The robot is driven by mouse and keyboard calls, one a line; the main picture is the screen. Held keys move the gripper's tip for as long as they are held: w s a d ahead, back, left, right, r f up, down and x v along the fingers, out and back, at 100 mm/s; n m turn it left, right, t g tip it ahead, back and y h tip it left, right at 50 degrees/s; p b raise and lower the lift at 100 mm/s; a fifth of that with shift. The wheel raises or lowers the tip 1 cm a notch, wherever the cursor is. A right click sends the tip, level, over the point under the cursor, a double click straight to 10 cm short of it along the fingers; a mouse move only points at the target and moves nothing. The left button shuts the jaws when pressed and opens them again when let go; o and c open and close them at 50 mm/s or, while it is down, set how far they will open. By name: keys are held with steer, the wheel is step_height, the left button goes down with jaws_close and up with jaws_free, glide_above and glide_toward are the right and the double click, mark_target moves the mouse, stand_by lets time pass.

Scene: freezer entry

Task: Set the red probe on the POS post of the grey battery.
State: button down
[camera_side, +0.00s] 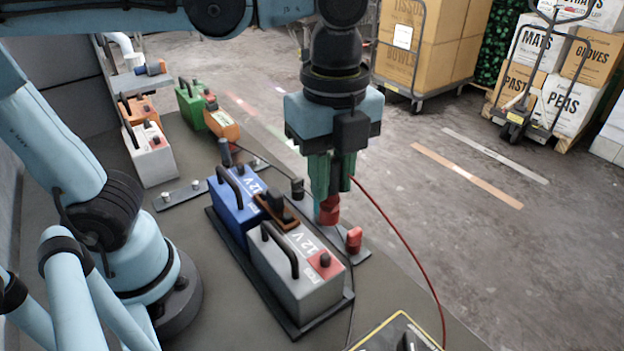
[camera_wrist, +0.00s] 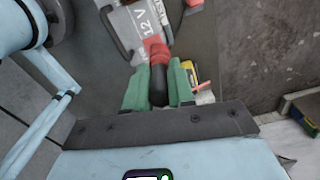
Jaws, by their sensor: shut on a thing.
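My gripper (camera_side: 331,188) has green fingers and is shut on the red probe (camera_side: 329,211), whose red end points down. In the wrist view the probe's red end (camera_wrist: 155,49) and black body (camera_wrist: 158,84) sit between the fingers. The grey battery (camera_side: 285,270), marked 12 V, stands in front of the blue one, below my gripper. Its POS post (camera_side: 325,260) is on a red patch at its right end. The probe is above and behind that post, apart from it. The wrist view shows part of the grey battery (camera_wrist: 128,27) beyond the probe.
A blue 12 V battery (camera_side: 232,205) adjoins the grey one, with an orange-brown piece (camera_side: 276,209) between them. A red holder (camera_side: 354,239) stands close on the right. A red cable (camera_side: 405,262) runs down towards a yellow-edged box (camera_side: 385,335). Other batteries (camera_side: 150,155) stand farther back.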

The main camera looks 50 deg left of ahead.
steer(key=shift+s+d+m, duration=0.5)
steer(key=shift+s+d, duration=0.3)
steer(key=shift+s, duration=0.1)
steer(key=shift+f, duration=0.1)
steer(key=shift+f, duration=1.9)
steer(key=shift+f, duration=1.35)
steer(key=c, duration=0.9)
jaws_free()
step_height(320, 180, up, 12)
steer(key=shift+r, duration=0.1)
